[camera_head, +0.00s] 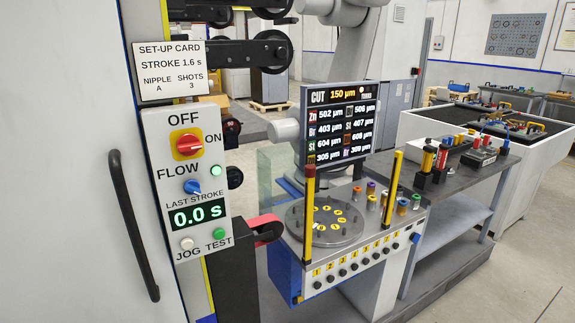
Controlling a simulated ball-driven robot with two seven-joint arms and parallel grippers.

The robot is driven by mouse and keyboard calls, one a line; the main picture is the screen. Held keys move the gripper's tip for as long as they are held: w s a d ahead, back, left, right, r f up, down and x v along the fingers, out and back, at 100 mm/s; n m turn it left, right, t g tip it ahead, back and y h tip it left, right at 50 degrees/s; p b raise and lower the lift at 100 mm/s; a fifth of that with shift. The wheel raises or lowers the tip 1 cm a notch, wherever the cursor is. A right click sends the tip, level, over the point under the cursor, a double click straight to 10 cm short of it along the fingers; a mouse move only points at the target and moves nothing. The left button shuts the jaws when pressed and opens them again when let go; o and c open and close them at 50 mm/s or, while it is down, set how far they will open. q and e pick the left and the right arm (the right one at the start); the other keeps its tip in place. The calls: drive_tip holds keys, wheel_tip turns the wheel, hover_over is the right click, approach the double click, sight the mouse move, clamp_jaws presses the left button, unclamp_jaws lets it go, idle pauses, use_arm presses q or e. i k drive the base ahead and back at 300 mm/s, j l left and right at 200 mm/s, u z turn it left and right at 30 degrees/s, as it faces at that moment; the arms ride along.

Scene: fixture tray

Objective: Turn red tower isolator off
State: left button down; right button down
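The red isolator knob (188,145) sits on a yellow plate on the white control panel (161,150) at the left. OFF is printed above the knob and ON to its right. Its grip bar looks roughly level, in line with the ON label. A green lamp (215,170) on the panel looks lit. Neither of my grippers is in view, and nothing touches the knob.
The panel also has a blue flow knob (192,187), a 0.0 s display (194,215), a white JOG button (187,243) and a green TEST button (219,233). A black door handle (132,225) stands left. A fixture table with yellow posts (393,188) stands right. Space before the panel looks clear.

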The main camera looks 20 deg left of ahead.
sight(188, 145)
drive_tip(key=u, duration=1.25)
